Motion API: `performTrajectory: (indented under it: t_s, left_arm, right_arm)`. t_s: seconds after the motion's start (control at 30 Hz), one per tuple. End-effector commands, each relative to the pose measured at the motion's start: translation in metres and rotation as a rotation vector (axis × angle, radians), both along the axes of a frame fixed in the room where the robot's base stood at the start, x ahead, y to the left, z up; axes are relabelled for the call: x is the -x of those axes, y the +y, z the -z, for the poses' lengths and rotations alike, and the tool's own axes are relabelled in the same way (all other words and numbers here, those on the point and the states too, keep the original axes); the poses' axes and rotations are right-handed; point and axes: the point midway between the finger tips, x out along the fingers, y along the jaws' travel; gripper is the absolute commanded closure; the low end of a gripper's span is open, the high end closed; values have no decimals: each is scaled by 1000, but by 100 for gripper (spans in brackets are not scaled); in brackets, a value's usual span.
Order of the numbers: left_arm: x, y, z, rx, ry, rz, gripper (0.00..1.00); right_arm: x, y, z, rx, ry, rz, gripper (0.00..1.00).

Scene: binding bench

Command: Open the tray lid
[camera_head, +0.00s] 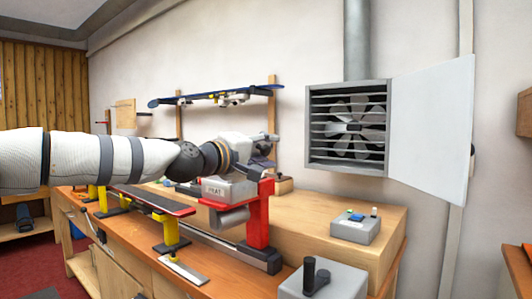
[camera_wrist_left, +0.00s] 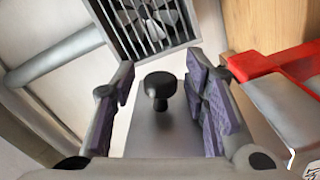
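The tray is a grey metal box (camera_head: 226,190) with dark lettering on its front, mounted on a red stand (camera_head: 258,225) at the bench. In the left wrist view a black round knob (camera_wrist_left: 160,88) stands on a flat grey surface (camera_wrist_left: 165,135), which looks like the lid. My left gripper (camera_head: 268,150) is just above the box in the head view. In the wrist view its fingers (camera_wrist_left: 160,108) are open, one on each side of the knob, with visible gaps. Most of the lid is hidden by my gripper in the head view. My right gripper is not in view.
A wall vent fan (camera_head: 348,128) with an open white door (camera_head: 432,130) is behind to the right. A grey box with a black crank (camera_head: 312,276) stands in front right. A small control box (camera_head: 355,226) sits on the wooden block. A ski (camera_head: 215,95) hangs on a wall rack.

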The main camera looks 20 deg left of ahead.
Motion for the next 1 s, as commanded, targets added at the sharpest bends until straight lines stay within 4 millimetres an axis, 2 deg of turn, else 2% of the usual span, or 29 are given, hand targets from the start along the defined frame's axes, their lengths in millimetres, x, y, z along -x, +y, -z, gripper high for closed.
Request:
performTrajectory:
  t_s: [0.03, 0.17, 0.33, 0.57, 0.8, 0.83, 0.9, 1.0]
  left_arm:
    - [0, 0, 0, 0, 0, 0, 72]
    - [0, 0, 0, 0, 0, 0, 100]
    - [0, 1, -1, 9, 3, -1, 100]
    - [-6, 19, -13, 226, 81, 0, 100]
    - [-7, 19, -13, 233, 85, 0, 100]
    - [-7, 19, -13, 233, 85, 0, 74]
    - [-7, 19, -13, 232, 84, 0, 58]
    - [-7, 19, -13, 232, 84, 0, 58]
  right_arm:
    - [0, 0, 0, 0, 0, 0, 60]
    - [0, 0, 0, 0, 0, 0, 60]
    - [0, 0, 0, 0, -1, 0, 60]
    - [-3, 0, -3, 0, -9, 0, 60]
    - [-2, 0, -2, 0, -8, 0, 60]
    - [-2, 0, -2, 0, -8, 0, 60]
    - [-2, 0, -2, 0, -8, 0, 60]
    - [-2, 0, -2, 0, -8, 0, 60]
